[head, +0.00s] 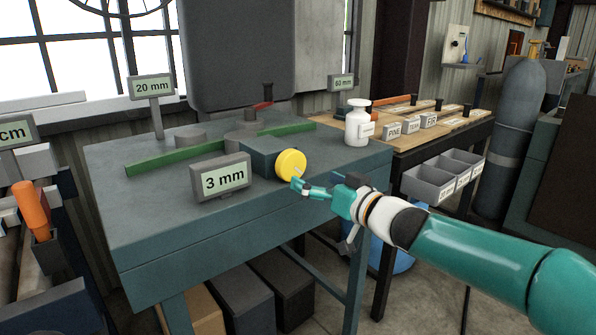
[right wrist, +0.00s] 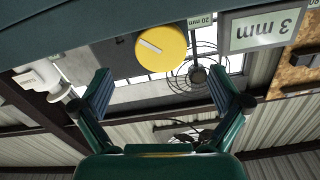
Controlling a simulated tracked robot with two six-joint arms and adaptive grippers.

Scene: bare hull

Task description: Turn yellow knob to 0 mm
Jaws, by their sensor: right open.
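The yellow knob (head: 291,164) sits on the front of a dark block (head: 262,158) on the workbench. A display beside it (head: 221,178) reads 3 mm. My right gripper (head: 296,186) reaches in from the right, with its fingertips close to the knob's lower edge in the head view. In the right wrist view the picture is upside down; the knob (right wrist: 161,48) with its pale pointer line lies ahead, between and beyond the open fingers (right wrist: 165,95). The fingers hold nothing. Whether a fingertip touches the knob I cannot tell. My left gripper is not in view.
The bench (head: 150,235) also carries a green bar (head: 170,155) and a white bottle (head: 358,125). A 20 mm sign (head: 152,88) stands at the back left, a 60 mm sign (head: 342,83) at the back. Grey bins (head: 432,182) hang at the right.

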